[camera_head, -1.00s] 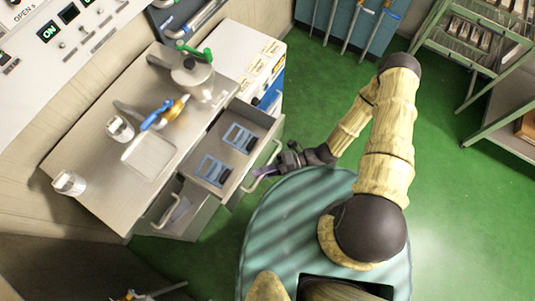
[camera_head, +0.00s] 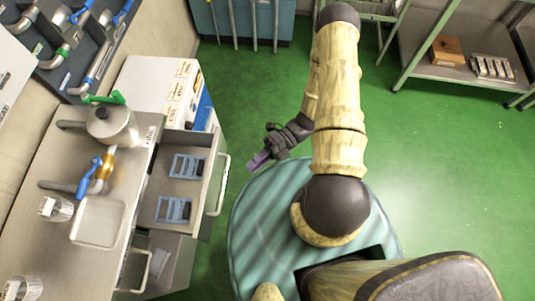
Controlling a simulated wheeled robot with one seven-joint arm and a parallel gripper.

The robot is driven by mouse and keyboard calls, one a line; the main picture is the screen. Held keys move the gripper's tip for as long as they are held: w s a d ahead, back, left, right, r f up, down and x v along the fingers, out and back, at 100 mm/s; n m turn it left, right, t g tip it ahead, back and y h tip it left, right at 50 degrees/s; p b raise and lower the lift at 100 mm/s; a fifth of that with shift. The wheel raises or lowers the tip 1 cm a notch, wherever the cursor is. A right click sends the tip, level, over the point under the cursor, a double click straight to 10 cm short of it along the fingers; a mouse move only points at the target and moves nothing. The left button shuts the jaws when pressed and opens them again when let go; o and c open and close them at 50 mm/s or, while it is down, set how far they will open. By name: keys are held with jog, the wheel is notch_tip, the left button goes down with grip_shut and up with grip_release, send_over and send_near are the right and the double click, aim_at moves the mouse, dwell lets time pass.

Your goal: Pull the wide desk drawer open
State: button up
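The wide desk drawer (camera_head: 206,152) stands pulled out from the desk (camera_head: 58,234), on its right side. Two blue-framed items (camera_head: 186,166) lie inside it. Its pale bar handle (camera_head: 219,185) runs along the drawer's right-hand front. My gripper (camera_head: 256,160), dark with purple fingertips, is to the right of the handle, over the green floor near my base. A gap shows between the fingertips and the handle. The fingers are small here, and I cannot tell whether they are apart.
A second, smaller drawer (camera_head: 163,264) is also out at the lower left. On the desk are a kettle (camera_head: 110,125), a tray (camera_head: 98,222) and glass jars (camera_head: 56,208). A white cabinet (camera_head: 152,88) stands behind the drawer. Green floor is free to the right.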

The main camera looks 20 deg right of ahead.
jog(key=v, duration=0.4)
jog(key=shift+d+b, duration=0.25)
jog(key=shift+b, duration=0.05)
jog(key=w+d+r+n+t+h+p, duration=0.1)
jog(key=d+r+n+t+h, duration=0.1)
jog(key=r+n+h, duration=0.3)
jog(key=w+d+r+n+t+h, duration=0.1)
jog(key=r+n+t+h, duration=0.3)
jog(key=r+n, duration=0.8)
jog(key=w+d+r+n+t+h+p, duration=0.1)
jog(key=r+n+h, duration=0.5)
jog(key=n, duration=1)
notch_tip(320, 180, up, 3)
jog(key=w+d+t, duration=0.1)
jog(key=w+t, duration=0.1)
jog(key=shift+w+d+p, duration=0.25)
jog(key=shift+d+p, duration=0.05)
